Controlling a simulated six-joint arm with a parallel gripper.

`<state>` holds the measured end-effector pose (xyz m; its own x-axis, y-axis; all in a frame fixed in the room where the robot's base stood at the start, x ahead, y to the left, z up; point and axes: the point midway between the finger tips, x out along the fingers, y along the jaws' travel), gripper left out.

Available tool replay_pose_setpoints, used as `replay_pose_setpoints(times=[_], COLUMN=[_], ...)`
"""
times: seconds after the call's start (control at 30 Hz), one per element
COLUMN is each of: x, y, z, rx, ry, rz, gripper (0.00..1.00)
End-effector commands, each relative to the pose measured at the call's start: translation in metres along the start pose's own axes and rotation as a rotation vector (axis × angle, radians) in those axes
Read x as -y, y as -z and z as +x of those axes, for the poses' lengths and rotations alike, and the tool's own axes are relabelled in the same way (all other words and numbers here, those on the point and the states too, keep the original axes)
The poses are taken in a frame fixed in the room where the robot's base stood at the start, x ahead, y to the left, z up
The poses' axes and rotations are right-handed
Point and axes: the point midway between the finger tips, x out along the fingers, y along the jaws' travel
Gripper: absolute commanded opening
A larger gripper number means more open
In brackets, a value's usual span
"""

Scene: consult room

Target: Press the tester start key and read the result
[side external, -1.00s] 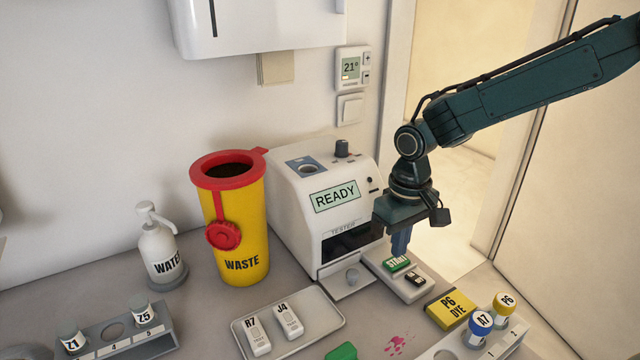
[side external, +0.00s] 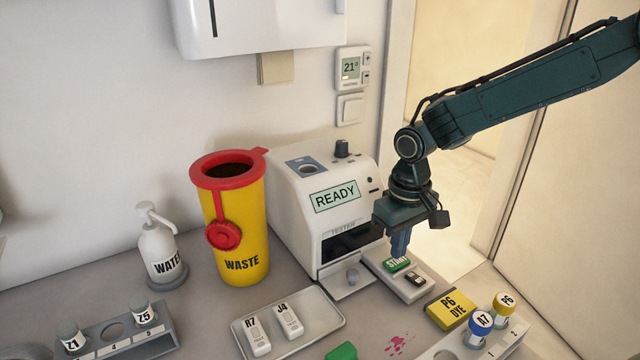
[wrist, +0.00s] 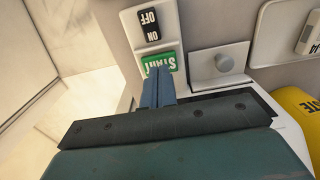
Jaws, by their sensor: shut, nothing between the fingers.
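The white tester (side external: 300,215) stands against the wall, and its display (side external: 336,195) reads "READY". The green start key (side external: 397,264) sits on a pale key pad in front of the tester, beside a black on/off switch (side external: 415,280). My gripper (side external: 400,250) is shut and empty, pointing down at the start key. In the wrist view the blue fingertips (wrist: 157,72) overlap the edge of the green key (wrist: 158,62) and hide part of its label. I cannot tell whether the tips touch the key.
A yellow waste bin (side external: 240,235) with a red rim stands left of the tester. A tray (side external: 325,310) with cassettes R7 and J4 lies in front. A yellow P6 dye box (side external: 450,309) and a vial rack (side external: 505,340) are at right. A pink stain (side external: 399,343) marks the counter.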

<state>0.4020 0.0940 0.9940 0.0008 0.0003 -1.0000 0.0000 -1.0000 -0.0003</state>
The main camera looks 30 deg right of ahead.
Motion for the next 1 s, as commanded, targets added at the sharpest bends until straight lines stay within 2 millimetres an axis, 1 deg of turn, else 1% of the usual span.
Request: replay_pose_setpoints(times=[1.0], x=[0.0], y=[-0.001], z=[0.015], rx=[0.002], ry=[0.0], rz=[0.0], gripper=[0.0])
